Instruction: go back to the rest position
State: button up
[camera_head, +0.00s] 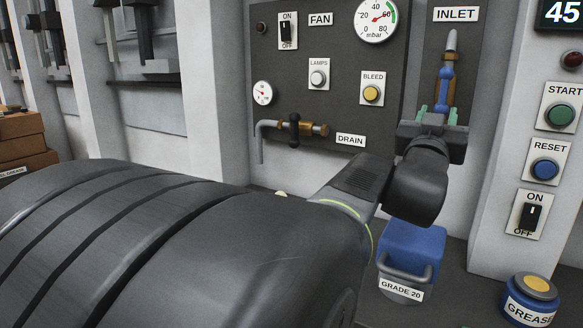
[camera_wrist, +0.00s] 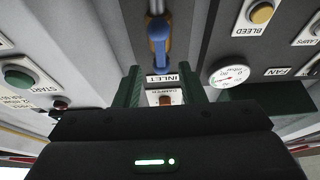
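My gripper (camera_head: 437,112) is in front of the dark INLET panel, just below the blue valve handle (camera_head: 445,80) in the picture. Its two green fingers stand apart with nothing seen between them. In the wrist view my gripper (camera_wrist: 163,92) also shows its fingers spread. There the blue handle (camera_wrist: 159,32) on its brass valve lies beyond the fingertips and looks apart from them. My arm reaches in from the lower left and hides part of the wall and floor.
The panel at left carries the FAN switch (camera_head: 287,31), a BLEED button (camera_head: 372,94) and the DRAIN valve (camera_head: 305,129). A blue GRADE 20 container (camera_head: 412,246) stands below my wrist. A GREASE tin (camera_head: 531,300) and a START button (camera_head: 560,115) are at right.

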aim_at(441, 95)
jog(key=x, duration=0.9)
jog(key=shift+w+d+r+p, duration=0.1)
jog(key=shift+w+r+p, duration=0.1)
jog(key=shift+p, duration=0.2)
jog(key=shift+r+m+p, duration=0.2)
jog(key=shift+m+p, duration=0.2)
jog(key=shift+p, duration=0.2)
jog(key=shift+s+r+m+g+h+p, duration=0.1)
jog(key=shift+m+g+h+p, duration=0.3)
jog(key=shift+m+p, duration=0.45)
jog(key=m+g+h+p, duration=0.1)
jog(key=m+p, duration=0.1)
jog(key=m+g+h+p, duration=0.1)
jog(key=m+p, duration=0.2)
jog(key=shift+m, duration=0.25)
jog(key=shift+f+m+g+h+p, duration=0.3)
jog(key=shift+m+g+h+p, duration=0.15)
jog(key=shift+m, duration=0.45)
